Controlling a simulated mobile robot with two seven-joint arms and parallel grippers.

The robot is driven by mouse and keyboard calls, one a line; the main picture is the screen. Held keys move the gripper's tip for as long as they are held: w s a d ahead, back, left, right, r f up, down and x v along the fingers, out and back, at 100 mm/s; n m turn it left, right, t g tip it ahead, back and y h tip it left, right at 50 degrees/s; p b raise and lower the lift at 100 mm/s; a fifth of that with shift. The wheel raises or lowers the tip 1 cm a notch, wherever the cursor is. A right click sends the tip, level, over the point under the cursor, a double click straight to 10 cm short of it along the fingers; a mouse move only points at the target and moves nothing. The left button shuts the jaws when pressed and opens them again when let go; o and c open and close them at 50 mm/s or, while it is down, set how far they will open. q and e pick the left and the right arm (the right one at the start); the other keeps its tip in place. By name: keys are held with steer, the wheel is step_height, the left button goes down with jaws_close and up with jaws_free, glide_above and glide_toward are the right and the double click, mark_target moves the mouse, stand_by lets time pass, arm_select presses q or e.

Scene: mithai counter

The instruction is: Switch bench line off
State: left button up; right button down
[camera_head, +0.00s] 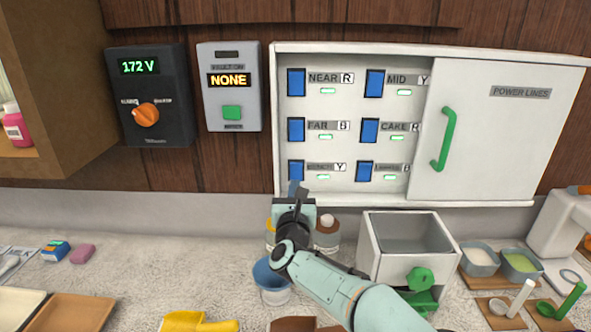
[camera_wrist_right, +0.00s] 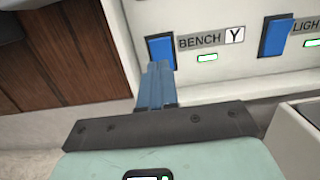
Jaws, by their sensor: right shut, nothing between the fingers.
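The power lines panel (camera_head: 350,195) is on the wall with its door slid to the right. It has blue switches in two columns, each with a label and a lit green lamp. The bench switch (camera_head: 296,168) is at the bottom left, labelled BENCH Y; it also shows in the right wrist view (camera_wrist_right: 160,50), its green lamp (camera_wrist_right: 207,58) lit. My right gripper (camera_head: 295,188) is shut and empty, its fingertips just below the bench switch. In the right wrist view the fingertips (camera_wrist_right: 158,66) overlap the switch's lower edge; whether they touch is unclear. My left gripper is not in view.
The light switch (camera_wrist_right: 277,38) is right of the bench one. A voltage box (camera_head: 155,85) with an orange knob and a grey box (camera_head: 231,90) reading NONE hang left. Below stand a grey bin (camera_head: 408,245), a blue-rimmed cup (camera_head: 272,280) and jars (camera_head: 327,235).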

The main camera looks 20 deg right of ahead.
mark_target(297, 166)
steer(key=p+x, duration=0.1)
steer(key=x, duration=0.3)
steer(key=shift+w+d+r+p, duration=0.1)
steer(key=shift+w+r+p, duration=0.15)
steer(key=shift+p, duration=0.15)
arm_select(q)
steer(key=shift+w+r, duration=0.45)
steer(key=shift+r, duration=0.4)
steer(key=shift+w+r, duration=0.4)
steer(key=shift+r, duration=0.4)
arm_select(e)
steer(key=shift+w+d+f, duration=0.1)
steer(key=shift+w+d, duration=0.2)
steer(key=shift+w, duration=0.3)
arm_select(q)
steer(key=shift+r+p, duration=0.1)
steer(key=shift+p, duration=0.2)
arm_select(e)
steer(key=shift+d+r+g+y+p, duration=0.3)
steer(key=shift+r+g+p, duration=0.1)
steer(key=shift+r+p, duration=0.2)
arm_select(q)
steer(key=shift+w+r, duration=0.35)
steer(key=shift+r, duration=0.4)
arm_select(e)
steer(key=shift+w+a, duration=0.1)
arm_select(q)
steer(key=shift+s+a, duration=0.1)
arm_select(e)
steer(key=shift+f, duration=0.1)
